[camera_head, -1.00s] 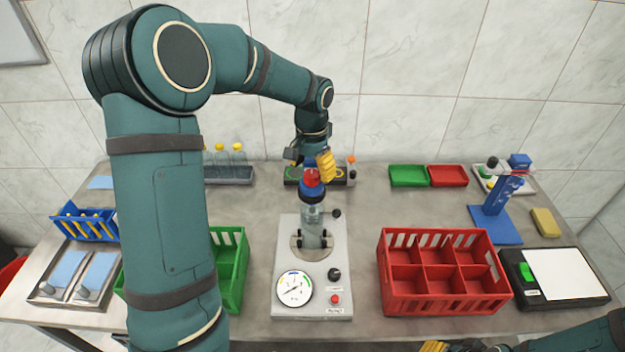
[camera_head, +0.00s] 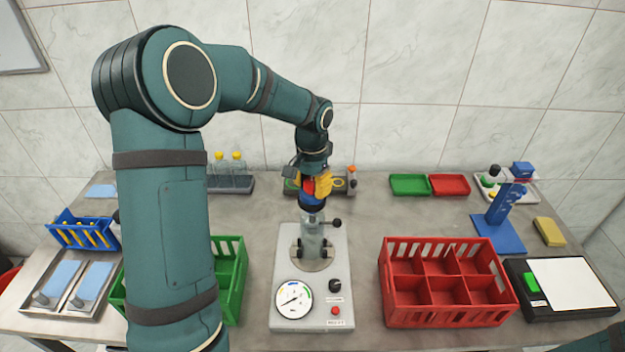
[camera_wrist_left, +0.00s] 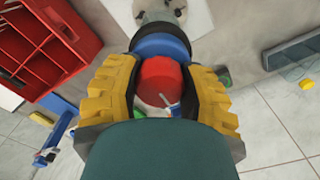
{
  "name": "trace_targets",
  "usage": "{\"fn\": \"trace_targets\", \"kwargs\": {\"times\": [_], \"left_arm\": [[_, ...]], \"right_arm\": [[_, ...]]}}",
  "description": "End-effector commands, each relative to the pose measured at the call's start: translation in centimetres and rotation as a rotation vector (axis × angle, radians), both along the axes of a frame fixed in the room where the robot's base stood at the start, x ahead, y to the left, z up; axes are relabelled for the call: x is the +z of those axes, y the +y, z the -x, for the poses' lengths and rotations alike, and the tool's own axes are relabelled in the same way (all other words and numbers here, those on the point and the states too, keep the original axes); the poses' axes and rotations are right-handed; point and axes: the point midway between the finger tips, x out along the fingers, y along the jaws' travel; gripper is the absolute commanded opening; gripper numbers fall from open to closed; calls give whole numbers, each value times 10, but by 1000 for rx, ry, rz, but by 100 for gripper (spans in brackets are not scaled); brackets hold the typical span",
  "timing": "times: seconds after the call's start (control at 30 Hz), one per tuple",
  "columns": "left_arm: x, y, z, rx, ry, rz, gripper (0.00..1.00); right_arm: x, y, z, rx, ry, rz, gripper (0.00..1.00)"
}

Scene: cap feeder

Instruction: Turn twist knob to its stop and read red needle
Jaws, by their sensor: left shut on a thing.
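The twist knob, red on top with a blue collar, sits above a clear bottle (camera_head: 312,236) on the grey test stand (camera_head: 312,275). My left gripper (camera_head: 317,186) is around the red part from above and shut on it. In the left wrist view, the yellow fingers of my left gripper (camera_wrist_left: 160,95) lie on either side of the red knob top (camera_wrist_left: 160,78), above the blue collar (camera_wrist_left: 160,46). A round white gauge (camera_head: 294,298) is on the stand's front left. Its dark needle points to the lower left; no red needle can be made out. My right gripper is out of view.
A black dial (camera_head: 335,285) and red button (camera_head: 336,310) are beside the gauge. A red divided crate (camera_head: 440,318) stands to the right, a green crate (camera_head: 238,265) to the left. Green (camera_head: 409,184) and red (camera_head: 449,185) trays lie behind.

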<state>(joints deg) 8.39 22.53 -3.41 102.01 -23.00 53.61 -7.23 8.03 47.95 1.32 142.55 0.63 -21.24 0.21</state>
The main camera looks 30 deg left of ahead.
Motion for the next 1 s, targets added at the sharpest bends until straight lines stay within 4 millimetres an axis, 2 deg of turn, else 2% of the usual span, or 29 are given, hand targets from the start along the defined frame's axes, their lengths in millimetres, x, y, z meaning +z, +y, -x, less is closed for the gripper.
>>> {"fn": "trace_targets", "kwargs": {"times": [0.53, 0.67, 0.9, 0.93, 0.97, 1.0], "left_arm": [[2, 0, 0, -723, 1, 1, 4], [1, 0, 0, -802, 1, 0, 4], [-1, 0, 0, -811, 1, 0, 4], [0, 0, 0, -810, 1, 0, 54], [0, 0, 0, -810, 1, 0, 64], [0, 0, 0, -810, 1, 0, 69]], "right_arm": [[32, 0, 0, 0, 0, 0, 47], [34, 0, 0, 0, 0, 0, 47], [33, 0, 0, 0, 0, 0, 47], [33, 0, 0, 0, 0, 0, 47], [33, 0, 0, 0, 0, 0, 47], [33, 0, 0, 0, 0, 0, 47]]}}
